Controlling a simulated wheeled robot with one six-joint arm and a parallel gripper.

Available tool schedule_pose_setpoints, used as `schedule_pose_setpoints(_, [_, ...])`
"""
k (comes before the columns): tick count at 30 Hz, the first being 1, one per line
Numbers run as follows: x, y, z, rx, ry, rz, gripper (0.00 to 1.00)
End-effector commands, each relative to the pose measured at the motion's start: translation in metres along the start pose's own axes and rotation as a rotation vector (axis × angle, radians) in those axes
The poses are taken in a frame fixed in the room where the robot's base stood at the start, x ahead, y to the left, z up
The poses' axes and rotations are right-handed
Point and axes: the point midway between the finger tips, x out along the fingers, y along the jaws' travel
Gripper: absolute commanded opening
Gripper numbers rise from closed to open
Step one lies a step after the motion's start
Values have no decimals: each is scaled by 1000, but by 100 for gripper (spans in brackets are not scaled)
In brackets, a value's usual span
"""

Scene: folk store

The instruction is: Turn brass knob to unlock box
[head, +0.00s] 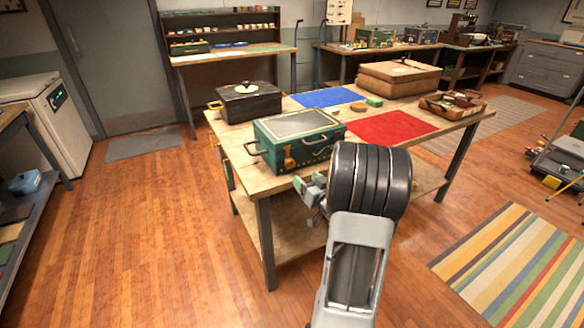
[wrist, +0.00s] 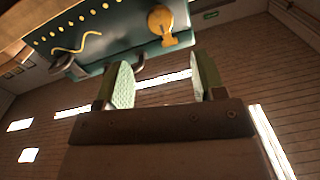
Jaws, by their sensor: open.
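The green box (head: 318,150) with a grey lid panel and yellow trim stands on the wooden worktable near its front edge, its lid shut. The brass knob (head: 290,163) is on its front face. My gripper (head: 308,184) is in front of the box, low by the table edge and to the right of the knob. In the wrist view the box (wrist: 105,38) fills the top. The brass knob (wrist: 160,19) is beyond my open fingers (wrist: 160,80), which are apart from it with nothing between them.
A black box (head: 250,106) stands behind on the left of the worktable (head: 232,152). Blue (head: 327,97) and red (head: 392,128) mats, a brown case (head: 398,82) and a tray of parts (head: 452,104) share the top. Handles (head: 252,149) stick out from the green box.

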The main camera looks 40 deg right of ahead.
Motion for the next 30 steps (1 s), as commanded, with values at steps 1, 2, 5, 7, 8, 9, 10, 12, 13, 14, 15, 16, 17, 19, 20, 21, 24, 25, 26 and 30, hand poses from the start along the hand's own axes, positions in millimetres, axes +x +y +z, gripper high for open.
schedule_pose_setpoints(1, [12, -2, 0, 0, 0, -5, 63])
schedule_pose_setpoints(2, [17, -2, 1, 0, -1, -4, 63])
schedule_pose_setpoints(5, [37, -1, 1, 0, 0, -4, 63])
schedule_pose_setpoints(7, [49, -1, 0, -1, 0, -2, 63])
schedule_pose_setpoints(8, [54, -1, 1, -1, -1, -3, 63])
schedule_pose_setpoints(9, [60, -1, 1, -1, -1, -2, 63])
schedule_pose_setpoints(10, [64, -1, 0, -1, 0, -1, 63])
schedule_pose_setpoints(12, [73, -1, 0, -1, -1, -1, 63])
schedule_pose_setpoints(13, [76, -1, 0, -1, -1, -1, 63])
schedule_pose_setpoints(14, [79, 0, 0, -1, -1, -1, 63])
schedule_pose_setpoints(15, [83, 0, 0, -1, -1, 0, 63])
schedule_pose_setpoints(16, [85, 0, 0, -1, 0, 0, 63])
schedule_pose_setpoints(17, [87, 0, 0, -1, -1, 1, 63])
schedule_pose_setpoints(19, [90, 0, 0, -1, 0, 0, 63])
schedule_pose_setpoints(20, [92, 0, 0, -1, 0, 0, 63])
schedule_pose_setpoints(21, [93, 0, 0, -1, 0, 1, 63])
schedule_pose_setpoints(24, [94, 0, 0, -1, 0, 1, 63])
schedule_pose_setpoints(25, [94, 0, 0, -1, 0, 1, 63])
schedule_pose_setpoints(26, [94, 0, 0, -1, 0, 1, 63])
schedule_pose_setpoints(30, [94, 0, 0, -1, -1, 1, 63])
